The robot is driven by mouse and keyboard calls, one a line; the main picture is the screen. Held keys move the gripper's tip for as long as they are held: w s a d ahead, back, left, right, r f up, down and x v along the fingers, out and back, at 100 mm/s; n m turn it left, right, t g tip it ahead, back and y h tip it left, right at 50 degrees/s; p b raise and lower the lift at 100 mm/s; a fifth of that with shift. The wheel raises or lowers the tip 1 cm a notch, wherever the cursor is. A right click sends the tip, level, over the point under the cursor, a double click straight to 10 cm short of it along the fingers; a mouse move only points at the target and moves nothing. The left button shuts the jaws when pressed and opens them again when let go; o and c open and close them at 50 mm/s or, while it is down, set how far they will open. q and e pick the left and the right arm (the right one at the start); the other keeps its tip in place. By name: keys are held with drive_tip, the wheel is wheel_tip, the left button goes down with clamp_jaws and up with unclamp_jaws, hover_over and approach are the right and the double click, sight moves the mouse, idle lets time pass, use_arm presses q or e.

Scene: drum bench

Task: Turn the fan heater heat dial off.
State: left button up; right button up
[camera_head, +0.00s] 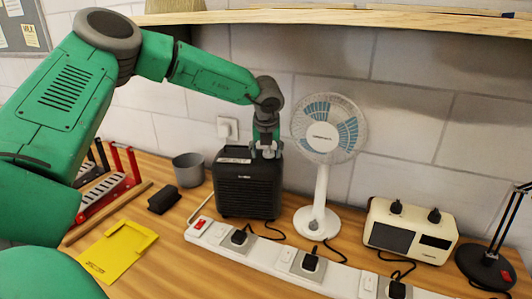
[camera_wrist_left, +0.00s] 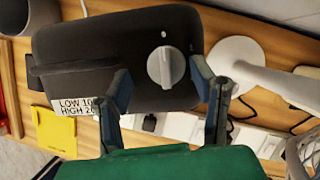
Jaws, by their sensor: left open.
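The black fan heater (camera_head: 247,189) stands on the wooden bench against the tiled wall. Its top face (camera_wrist_left: 110,45) fills the middle of the left wrist view. The light grey heat dial (camera_wrist_left: 166,67) sits on that top, with a small pale mark above it and a LOW/HIGH label (camera_wrist_left: 76,105) at the edge. My left gripper (camera_head: 266,150) is over the heater's top right part. In the wrist view its two fingers (camera_wrist_left: 160,85) are spread apart, with the dial between and slightly beyond the tips. Contact with the dial cannot be told. My right gripper is not in view.
A white desk fan (camera_head: 321,184) stands close right of the heater. A white power strip (camera_head: 272,258) with black plugs runs in front. A grey cup (camera_head: 188,170) is at left, a cream radio-like box (camera_head: 411,229) at right. A shelf (camera_head: 340,18) overhangs.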

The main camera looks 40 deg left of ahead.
use_arm(q)
drive_tip(key=shift+w+d+r, duration=0.1)
drive_tip(key=shift+d, duration=0.05)
drive_tip(key=shift+r, duration=0.3)
drive_tip(key=v, duration=0.6)
drive_tip(key=shift+d+r, duration=0.15)
drive_tip(key=shift+r, duration=0.1)
drive_tip(key=shift+f, duration=0.1)
